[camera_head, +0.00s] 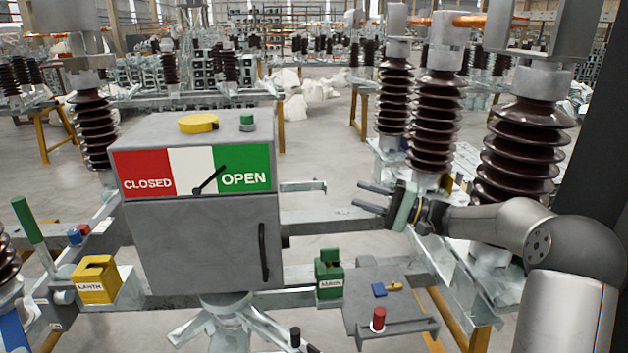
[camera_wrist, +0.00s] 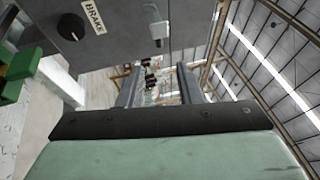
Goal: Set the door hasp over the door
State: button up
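The grey cabinet's door (camera_head: 200,245) is at the front in the head view and looks shut, with a black bar handle (camera_head: 263,252) near its right edge. In the wrist view a small pale metal fitting, which looks like the door hasp (camera_wrist: 155,24), sits on the cabinet's side wall (camera_wrist: 120,45). It lies just left of the seam beside the door edge (camera_wrist: 188,22) and does not visibly cross it. The head view hides that wall. My gripper (camera_head: 370,198) is open and empty, right of the cabinet and apart from it; its spread fingers (camera_wrist: 160,90) show in the wrist view.
A black knob (camera_wrist: 71,26) labelled BRAKE is on the same wall. A green block (camera_head: 329,273) and a grey plate (camera_head: 385,300) with a red knob (camera_head: 378,319) stand lower right of the cabinet. Brown insulators (camera_head: 433,120) rise behind my gripper. Air between gripper and cabinet looks clear.

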aim_at(316, 179)
jog(key=p+x, duration=0.2)
jog(key=x, duration=1)
jog(key=shift+w+a, duration=0.1)
jog(key=shift+a, duration=0.1)
grip_shut()
